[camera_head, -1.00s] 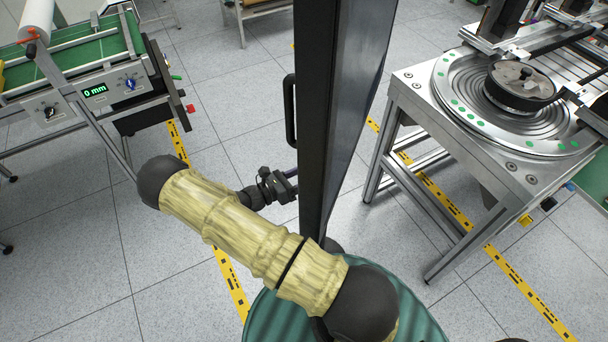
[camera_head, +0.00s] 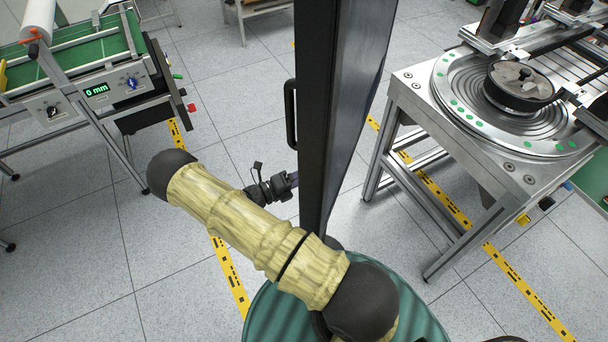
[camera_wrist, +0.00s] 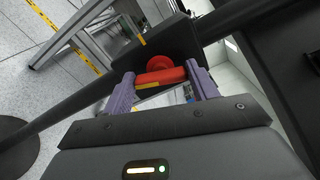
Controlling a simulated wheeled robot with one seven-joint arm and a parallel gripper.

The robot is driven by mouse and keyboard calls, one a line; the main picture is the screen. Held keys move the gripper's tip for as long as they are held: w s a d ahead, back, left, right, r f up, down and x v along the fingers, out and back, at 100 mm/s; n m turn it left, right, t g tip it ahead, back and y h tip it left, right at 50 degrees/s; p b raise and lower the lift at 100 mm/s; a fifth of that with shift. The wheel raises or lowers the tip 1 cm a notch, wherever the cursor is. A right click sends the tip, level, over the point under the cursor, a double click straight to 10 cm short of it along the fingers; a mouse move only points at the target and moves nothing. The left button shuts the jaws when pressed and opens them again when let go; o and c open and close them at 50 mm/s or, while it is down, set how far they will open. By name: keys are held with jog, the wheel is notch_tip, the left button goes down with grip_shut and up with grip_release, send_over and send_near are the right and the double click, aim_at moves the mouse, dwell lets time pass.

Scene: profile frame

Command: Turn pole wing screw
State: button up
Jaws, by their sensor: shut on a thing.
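The red wing screw (camera_wrist: 160,76) shows in the wrist view, set in a black block (camera_wrist: 160,45) on a dark pole (camera_wrist: 75,104). My gripper (camera_wrist: 162,82) is shut on the wing screw, with one purple finger at each end of its red bar. The bar lies nearly level across the picture. The wing screw is not visible there.
A tall dark panel (camera_head: 335,100) with a handle stands at the centre. A machine table (camera_head: 430,110) with a round plate is on the right. A conveyor (camera_head: 75,60) reading "0 mm" is at the upper left. Grey floor lies between them.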

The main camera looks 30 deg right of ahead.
jog(key=shift+w+n, duration=0.1)
jog(key=shift+n, duration=1)
jog(key=o, duration=1)
jog(key=shift+a+f, duration=0.1)
jog(key=shift+a, duration=0.05)
jog(key=a+b, duration=0.4)
jog(key=a, duration=1.3)
jog(key=shift+s, duration=0.3)
jog(key=shift+s+a, duration=0.1)
